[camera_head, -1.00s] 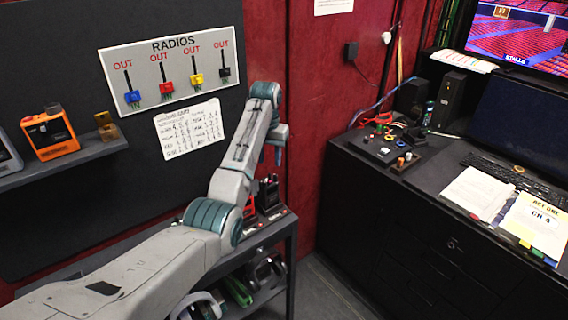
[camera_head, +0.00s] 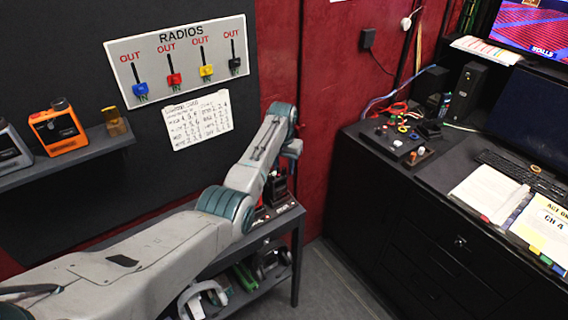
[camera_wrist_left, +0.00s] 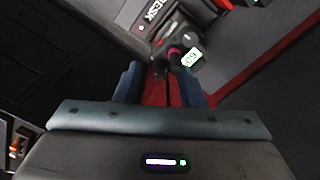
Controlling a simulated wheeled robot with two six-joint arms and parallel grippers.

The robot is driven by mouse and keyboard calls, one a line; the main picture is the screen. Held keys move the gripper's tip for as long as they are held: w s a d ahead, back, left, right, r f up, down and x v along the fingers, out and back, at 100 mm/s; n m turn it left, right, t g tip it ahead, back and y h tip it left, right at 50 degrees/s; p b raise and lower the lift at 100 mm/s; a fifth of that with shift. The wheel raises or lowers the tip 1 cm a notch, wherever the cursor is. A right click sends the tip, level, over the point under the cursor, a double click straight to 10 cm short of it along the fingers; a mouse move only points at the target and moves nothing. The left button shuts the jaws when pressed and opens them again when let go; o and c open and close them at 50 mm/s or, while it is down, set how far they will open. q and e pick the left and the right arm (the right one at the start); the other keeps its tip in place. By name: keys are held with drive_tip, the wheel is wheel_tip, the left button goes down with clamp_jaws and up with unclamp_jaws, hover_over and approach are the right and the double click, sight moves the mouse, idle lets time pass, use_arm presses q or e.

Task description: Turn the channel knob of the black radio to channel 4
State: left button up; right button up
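My left arm reaches across the head view, and its gripper (camera_head: 291,150) points down above the right end of a low dark rack. In the left wrist view the two blue fingers (camera_wrist_left: 160,88) stand apart with nothing clearly held between them. A black radio-like device (camera_head: 278,187) stands on the rack top beneath the gripper, partly hidden by my arm. Dark devices with a white tag (camera_wrist_left: 192,57) show ahead of the fingertips in the wrist view. I cannot make out the channel knob or its setting. My right gripper is not in view.
An orange radio (camera_head: 57,128) stands on the wall shelf (camera_head: 75,158). A RADIOS board (camera_head: 158,48) with coloured tags hangs above a paper chart (camera_head: 198,116). Floor shows between rack and desk.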

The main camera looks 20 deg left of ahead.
use_arm(q)
drive_tip(key=shift+s, duration=0.3)
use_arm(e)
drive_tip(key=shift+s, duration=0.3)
use_arm(q)
drive_tip(key=shift+w+f, duration=0.15)
drive_tip(key=shift+w, duration=0.05)
clamp_jaws()
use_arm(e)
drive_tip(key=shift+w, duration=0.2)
use_arm(q)
drive_tip(key=shift+s, duration=0.1)
drive_tip(key=shift+m, duration=0.3)
drive_tip(key=m, duration=0.5)
drive_tip(key=shift+m, duration=0.3)
drive_tip(key=m, duration=0.6)
drive_tip(key=shift+m, duration=0.3)
